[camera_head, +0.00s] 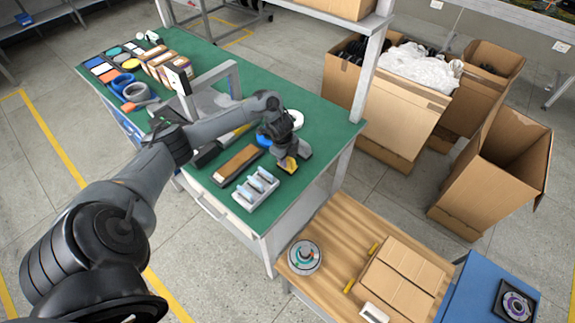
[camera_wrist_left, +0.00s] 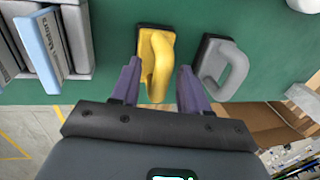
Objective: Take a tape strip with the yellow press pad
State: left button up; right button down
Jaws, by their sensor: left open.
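The yellow press pad (camera_head: 288,164) stands on the green mat near the bench's front right edge. In the left wrist view the yellow pad (camera_wrist_left: 157,50) shows its dark base and raised handle. My left gripper (camera_wrist_left: 158,84) is open, with one finger on each side of the handle and the pad not gripped. In the head view my left gripper (camera_head: 284,152) hides part of the pad. I cannot tell which thing is the tape strip.
A grey pad (camera_wrist_left: 222,65) with a similar handle stands close right of the yellow one. A brown-topped block (camera_head: 237,163) lies left of the rack. A wooden table (camera_head: 330,225) with a round hub (camera_head: 304,256) and cardboard (camera_head: 400,278) stands nearer. Open cartons (camera_head: 390,110) stand beyond.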

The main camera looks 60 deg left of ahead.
pick_arm(q)
jog(key=shift+f, duration=0.15)
grip_shut()
dwell(0.4)
jog(key=shift+w+r, duration=0.1)
jog(key=shift+r, duration=0.6)
jog(key=r, duration=0.2)
jog(key=r+p, duration=0.1)
jog(key=shift+d+r, duration=0.15)
jog(key=shift+d, duration=0.15)
jog(key=d+r+p, duration=0.5)
jog(key=d+r, duration=0.1)
jog(key=d, duration=0.5)
jog(key=shift+w+r, duration=0.15)
